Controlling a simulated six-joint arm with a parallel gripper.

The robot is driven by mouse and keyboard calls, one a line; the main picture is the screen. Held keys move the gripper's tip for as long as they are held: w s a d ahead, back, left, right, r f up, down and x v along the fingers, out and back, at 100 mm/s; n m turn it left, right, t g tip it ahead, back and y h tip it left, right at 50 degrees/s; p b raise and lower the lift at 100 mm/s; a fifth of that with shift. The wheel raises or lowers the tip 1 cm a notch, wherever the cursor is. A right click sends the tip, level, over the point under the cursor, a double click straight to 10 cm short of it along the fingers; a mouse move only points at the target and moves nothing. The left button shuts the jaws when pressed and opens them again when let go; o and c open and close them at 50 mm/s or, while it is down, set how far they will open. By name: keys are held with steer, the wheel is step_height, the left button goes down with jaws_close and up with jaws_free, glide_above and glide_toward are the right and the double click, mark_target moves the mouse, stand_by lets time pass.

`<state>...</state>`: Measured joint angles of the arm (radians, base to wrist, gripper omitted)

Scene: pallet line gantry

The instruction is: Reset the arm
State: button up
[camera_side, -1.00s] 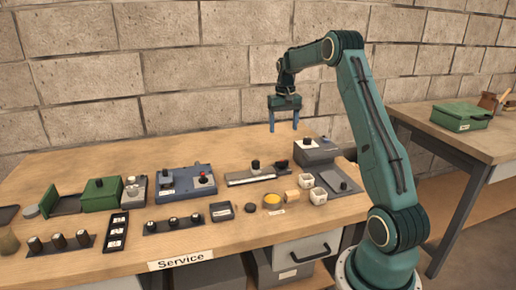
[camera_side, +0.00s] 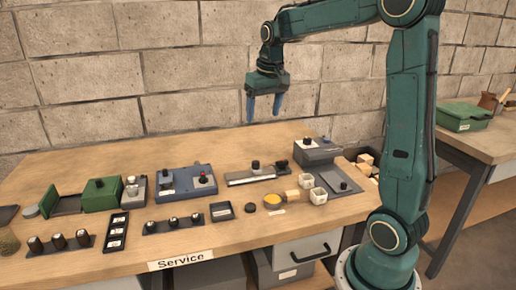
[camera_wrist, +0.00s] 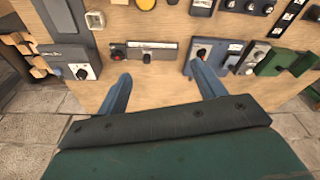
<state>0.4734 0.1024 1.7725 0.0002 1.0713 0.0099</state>
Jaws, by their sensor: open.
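My gripper (camera_side: 264,105) hangs in the air above the back of the workbench (camera_side: 120,165), in front of the block wall. Its two blue fingers point down, stand apart and hold nothing. In the wrist view my gripper (camera_wrist: 160,85) shows both fingers spread, with bare table and a grey slider panel (camera_wrist: 150,50) between and beyond them. My arm is raised and bent, with the forearm reaching left across the wall.
Below stand a blue-grey panel with knobs (camera_side: 172,186), a green box (camera_side: 101,195), the slider panel (camera_side: 250,177) and a grey box (camera_side: 318,150). White cups (camera_side: 318,196) and a yellow disc (camera_side: 272,200) lie nearer. A side table (camera_side: 492,146) is at right.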

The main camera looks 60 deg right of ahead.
steer(key=s+a+r+n+t, duration=0.25)
steer(key=s+a, duration=0.55)
steer(key=a, duration=0.4)
steer(key=s+a+f+n+t+y, duration=0.1)
steer(key=s+a+f+n, duration=0.2)
steer(key=s+a, duration=0.3)
steer(key=s+f, duration=0.1)
steer(key=s, duration=0.4)
steer(key=shift+a, duration=0.4)
